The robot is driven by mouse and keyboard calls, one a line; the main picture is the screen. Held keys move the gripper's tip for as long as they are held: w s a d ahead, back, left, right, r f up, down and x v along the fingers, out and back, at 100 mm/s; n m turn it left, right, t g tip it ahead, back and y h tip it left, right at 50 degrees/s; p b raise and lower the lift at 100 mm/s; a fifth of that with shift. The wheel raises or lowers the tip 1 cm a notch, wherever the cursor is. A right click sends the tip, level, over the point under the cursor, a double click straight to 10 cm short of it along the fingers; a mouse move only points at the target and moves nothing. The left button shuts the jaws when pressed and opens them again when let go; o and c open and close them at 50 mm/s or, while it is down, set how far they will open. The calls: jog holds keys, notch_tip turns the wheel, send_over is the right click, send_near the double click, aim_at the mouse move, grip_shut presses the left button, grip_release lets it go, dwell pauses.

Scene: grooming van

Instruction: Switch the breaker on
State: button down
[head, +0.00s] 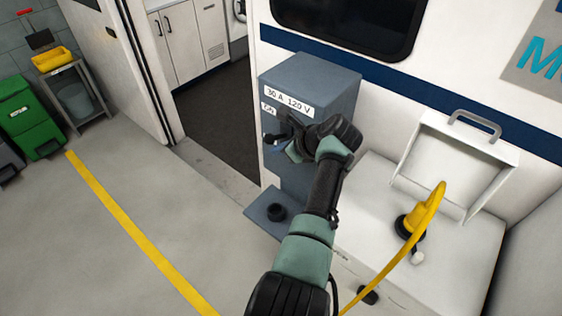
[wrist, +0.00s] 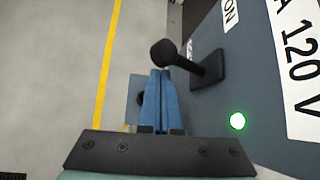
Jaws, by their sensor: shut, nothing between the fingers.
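The grey-blue power pedestal (head: 330,80) stands against the van wall with a "30 A 120 V" label (head: 289,100) on its front. In the wrist view the breaker lever (wrist: 190,62) is black, with a round knob, and sticks out from a black plate on the pedestal face. An "ON" label (wrist: 231,12) is above the plate, and a green light (wrist: 237,121) glows below it. My gripper (wrist: 160,74) is shut and empty, its blue fingertips right by the knob; I cannot tell whether they touch. In the head view my gripper (head: 281,144) partly hides the pedestal front.
A yellow cable with a plug (head: 412,222) lies on the white ledge right of the pedestal, below an open hatch lid (head: 455,160). A black round cap (head: 276,212) sits on the pedestal's foot. The floor left of the pedestal is clear, with a yellow line (head: 130,225).

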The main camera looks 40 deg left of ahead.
jog(key=shift+s+r, duration=0.1)
jog(key=shift+s, duration=0.1)
jog(key=shift+d+r+p, duration=0.1)
jog(key=shift+r+p, duration=0.55)
jog(key=shift+p, duration=0.25)
jog(key=shift+w+f, duration=0.1)
jog(key=d+r+b, duration=0.2)
jog(key=d+r, duration=0.1)
jog(key=d, duration=0.5)
jog(key=shift+s+d+r+b, duration=0.3)
jog(key=shift+s+d+r, duration=0.05)
jog(key=shift+s+d, duration=0.05)
